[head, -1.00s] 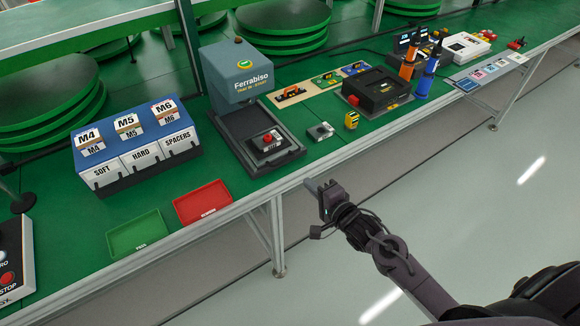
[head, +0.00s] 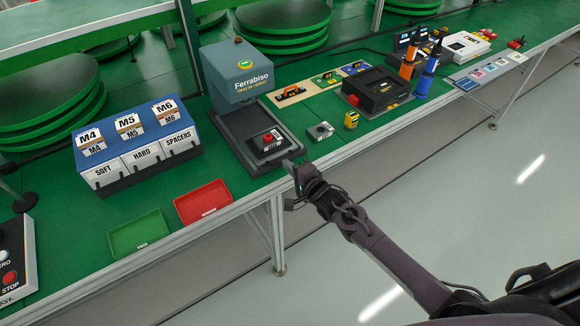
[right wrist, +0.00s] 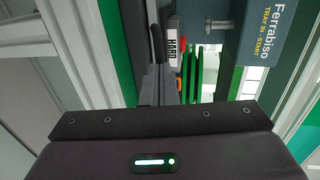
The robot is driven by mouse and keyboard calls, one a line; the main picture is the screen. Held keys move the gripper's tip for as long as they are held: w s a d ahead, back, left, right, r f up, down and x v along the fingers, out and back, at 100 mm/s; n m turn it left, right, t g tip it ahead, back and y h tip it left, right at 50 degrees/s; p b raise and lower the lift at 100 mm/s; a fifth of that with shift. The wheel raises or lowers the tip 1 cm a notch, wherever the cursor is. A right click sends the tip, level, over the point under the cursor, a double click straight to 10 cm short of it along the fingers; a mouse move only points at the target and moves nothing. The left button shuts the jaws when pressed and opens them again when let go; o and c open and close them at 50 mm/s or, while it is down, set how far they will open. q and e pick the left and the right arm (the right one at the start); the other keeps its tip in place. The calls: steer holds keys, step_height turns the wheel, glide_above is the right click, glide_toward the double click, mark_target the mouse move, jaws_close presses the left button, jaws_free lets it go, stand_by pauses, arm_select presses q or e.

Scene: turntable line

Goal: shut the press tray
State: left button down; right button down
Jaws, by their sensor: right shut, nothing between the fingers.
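The Ferrabiso press (head: 236,77) stands on the green bench, with a grey upright head over a dark base. Its tray (head: 271,150) sticks out toward the bench's front edge and carries a part with a red top (head: 268,139). My right gripper (head: 291,165) is shut and empty, just in front of the tray's front edge; I cannot tell whether it touches. In the right wrist view the shut fingers (right wrist: 160,85) point toward the tray, with the press head (right wrist: 262,50) at the right. My left gripper is not in view.
A red bin (head: 203,201) and a green bin (head: 139,233) lie left of the tray near the bench edge. A grey block (head: 320,131) and a yellow item (head: 351,119) stand to its right. A spacer box (head: 138,147) is further left. Floor in front is clear.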

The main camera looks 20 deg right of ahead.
mark_target(271, 147)
steer(key=shift+w, duration=0.1)
steer(key=b+x, duration=0.1)
steer(key=x, duration=0.1)
steer(key=b+x, duration=0.1)
steer(key=x, duration=0.2)
steer(key=r+b+x, duration=0.1)
steer(key=b+x, duration=0.1)
steer(key=shift+w, duration=0.25)
steer(key=shift+w+r, duration=0.1)
steer(key=shift+r, duration=0.1)
